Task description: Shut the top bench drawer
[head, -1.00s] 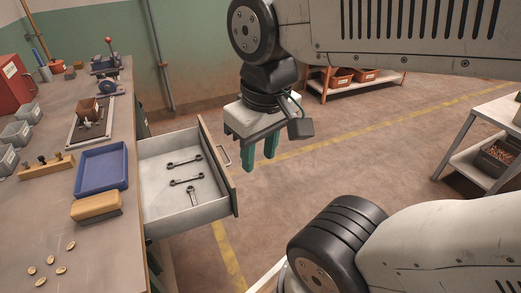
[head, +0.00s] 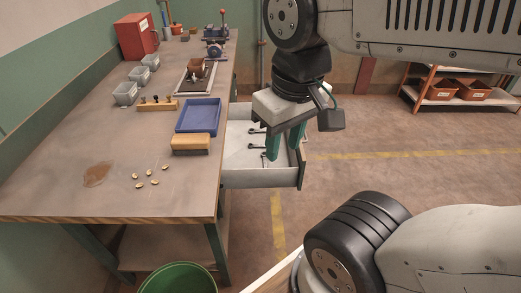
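The top bench drawer (head: 262,178) stands pulled out from the right side of the workbench (head: 110,135). The drawer handle is hidden.
A blue tray (head: 199,116), a wood-topped brush (head: 190,144) and several brass nuts (head: 154,182) are on the bench. A green bin (head: 178,279) stands on the floor below its near edge. A shelf with orange-brown bins (head: 440,90) is at the right back. Floor right of the drawer is clear.

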